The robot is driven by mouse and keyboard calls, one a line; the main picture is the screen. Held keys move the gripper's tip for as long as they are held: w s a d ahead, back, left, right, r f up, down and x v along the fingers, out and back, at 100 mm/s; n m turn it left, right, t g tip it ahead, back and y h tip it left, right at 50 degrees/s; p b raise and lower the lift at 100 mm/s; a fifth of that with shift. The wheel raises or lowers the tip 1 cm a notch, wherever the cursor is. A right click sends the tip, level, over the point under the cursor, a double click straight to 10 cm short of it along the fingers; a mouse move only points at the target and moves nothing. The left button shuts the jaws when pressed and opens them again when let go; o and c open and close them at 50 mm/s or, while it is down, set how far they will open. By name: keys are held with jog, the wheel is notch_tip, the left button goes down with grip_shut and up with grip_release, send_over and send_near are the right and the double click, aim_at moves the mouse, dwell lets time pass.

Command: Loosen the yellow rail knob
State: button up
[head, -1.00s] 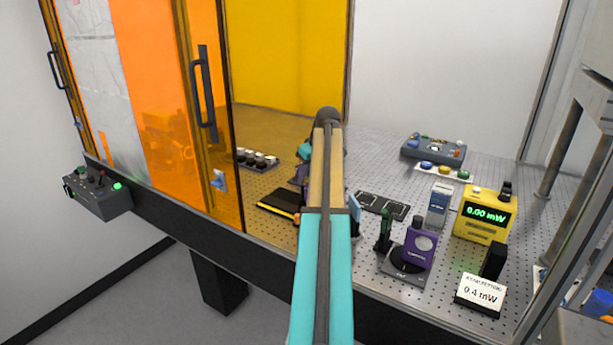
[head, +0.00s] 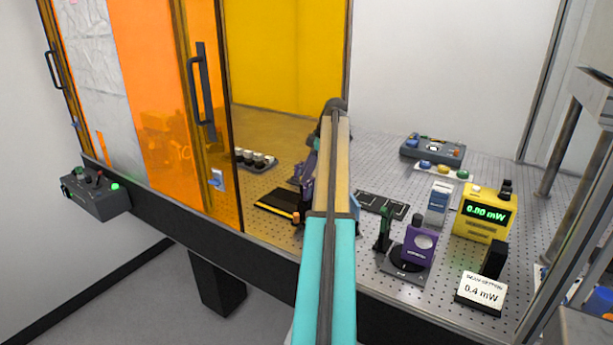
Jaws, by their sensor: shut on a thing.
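My arm crosses the middle of the head view and hides much of the rail area behind it. My gripper (head: 304,196) shows only in part, low over the breadboard just left of my arm. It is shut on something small. A small yellow-orange knob (head: 296,217) shows right at its lower end, and it appears to be the thing held. The fingertips and the exact contact are too small and too covered to make out. A black plate with a yellow edge (head: 272,204) lies just to the left.
An orange sliding door (head: 150,110) stands open at the left. Right of my arm stand a purple-faced mount (head: 420,245), a yellow meter reading 0.00 mW (head: 484,213) and a 0.4 mW card (head: 481,291).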

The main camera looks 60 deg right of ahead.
jog(key=shift+n, duration=0.7)
jog(key=shift+y, duration=0.3)
jog(key=shift+g, duration=0.3)
jog(key=o, duration=1)
jog(key=p+v, duration=1.1)
jog(key=v, duration=0.2)
jog(key=shift+s+r, duration=0.15)
jog(key=shift+r, duration=0.2)
jog(key=shift+d, duration=0.1)
